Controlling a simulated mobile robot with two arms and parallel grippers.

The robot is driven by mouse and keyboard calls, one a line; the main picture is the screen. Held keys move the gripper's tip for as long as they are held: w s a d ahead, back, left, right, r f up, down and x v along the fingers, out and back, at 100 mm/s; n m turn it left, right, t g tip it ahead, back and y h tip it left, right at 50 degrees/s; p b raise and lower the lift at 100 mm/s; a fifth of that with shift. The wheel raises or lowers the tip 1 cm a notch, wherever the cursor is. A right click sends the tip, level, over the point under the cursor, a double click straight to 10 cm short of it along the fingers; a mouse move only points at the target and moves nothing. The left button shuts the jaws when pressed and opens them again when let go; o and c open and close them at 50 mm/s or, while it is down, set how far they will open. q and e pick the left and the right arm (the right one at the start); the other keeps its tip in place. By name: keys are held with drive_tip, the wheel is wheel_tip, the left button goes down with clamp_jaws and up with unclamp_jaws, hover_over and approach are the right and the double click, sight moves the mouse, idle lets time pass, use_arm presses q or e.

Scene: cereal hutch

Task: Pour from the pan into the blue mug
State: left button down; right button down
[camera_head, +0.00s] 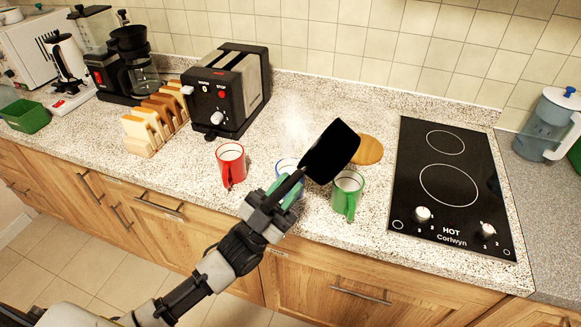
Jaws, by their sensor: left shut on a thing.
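A black pan (331,152) is held up over the counter, steeply tilted, with its handle running down to the lower left. My left gripper (272,208) is shut on the pan's handle. The blue mug (287,163) stands on the counter behind the handle, left of the pan's body. Only part of its rim and side shows; the handle and gripper hide much of it. I cannot tell what is in the pan, and no stream is visible. My right gripper is not in view.
A red mug (231,164) stands left of the blue mug, and a green mug (347,193) close on its right. A round wooden board (368,150) lies behind the pan. The hob (449,187) is at right, the toaster (226,91) and toast rack (156,124) at left.

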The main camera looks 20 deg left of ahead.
use_arm(q)
drive_tip(key=shift+a+r+n+t+y, duration=0.1)
drive_tip(key=shift+r+n+t+y, duration=0.05)
drive_tip(key=shift+n+t+y, duration=0.4)
drive_tip(key=shift+a+f+n+t+y+b, duration=0.15)
drive_tip(key=shift+f+n+t+y+b, duration=0.15)
drive_tip(key=shift+n+t+y, duration=0.35)
